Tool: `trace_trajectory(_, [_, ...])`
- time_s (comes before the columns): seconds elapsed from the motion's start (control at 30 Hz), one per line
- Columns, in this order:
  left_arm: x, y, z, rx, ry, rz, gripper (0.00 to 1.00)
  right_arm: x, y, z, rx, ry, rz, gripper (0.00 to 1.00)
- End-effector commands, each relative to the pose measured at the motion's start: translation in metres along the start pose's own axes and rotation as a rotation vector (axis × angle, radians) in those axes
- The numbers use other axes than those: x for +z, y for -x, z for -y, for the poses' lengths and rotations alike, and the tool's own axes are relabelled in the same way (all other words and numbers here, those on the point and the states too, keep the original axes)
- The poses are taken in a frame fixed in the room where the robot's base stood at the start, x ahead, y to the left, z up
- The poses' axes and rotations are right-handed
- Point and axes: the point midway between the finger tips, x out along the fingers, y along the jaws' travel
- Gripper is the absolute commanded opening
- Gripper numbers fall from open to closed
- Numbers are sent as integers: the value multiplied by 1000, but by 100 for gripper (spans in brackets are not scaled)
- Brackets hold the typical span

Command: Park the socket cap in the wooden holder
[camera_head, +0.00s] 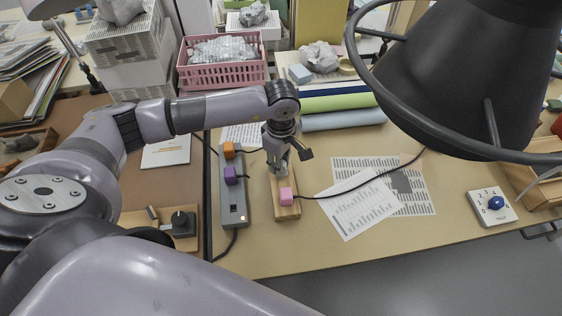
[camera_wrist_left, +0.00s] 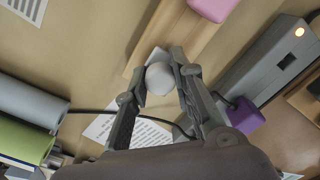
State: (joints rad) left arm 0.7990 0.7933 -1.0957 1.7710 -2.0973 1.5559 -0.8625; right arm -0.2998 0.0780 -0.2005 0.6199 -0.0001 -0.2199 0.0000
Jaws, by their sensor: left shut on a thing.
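My left gripper (camera_head: 281,160) points down over the far end of the wooden holder (camera_head: 286,213). Its fingers are shut on the pale, round socket cap (camera_wrist_left: 159,78), which sits between the fingertips in the left wrist view. Whether the cap touches the holder or hangs above it I cannot tell. My right gripper is not in view.
A grey power strip (camera_head: 234,202) with a purple plug (camera_head: 231,175) and an orange plug (camera_head: 229,151) lies left of the holder. Printed papers (camera_head: 362,205) and a black cable lie right. A large dark lampshade (camera_head: 470,70) fills the upper right. The table front is clear.

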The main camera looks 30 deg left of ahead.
Motion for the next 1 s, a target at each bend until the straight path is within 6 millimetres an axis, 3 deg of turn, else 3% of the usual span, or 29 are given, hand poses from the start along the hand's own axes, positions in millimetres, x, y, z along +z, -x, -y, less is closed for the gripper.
trace_trajectory(0.8, [0, -9, 0, -1, 0, 0, 2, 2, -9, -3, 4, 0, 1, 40])
trace_trajectory(0.83, [0, -9, 0, -1, 0, 0, 25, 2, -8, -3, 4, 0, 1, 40])
trace_trajectory(1.0, [0, -9, 0, 0, 0, 0, 36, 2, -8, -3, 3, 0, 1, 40])
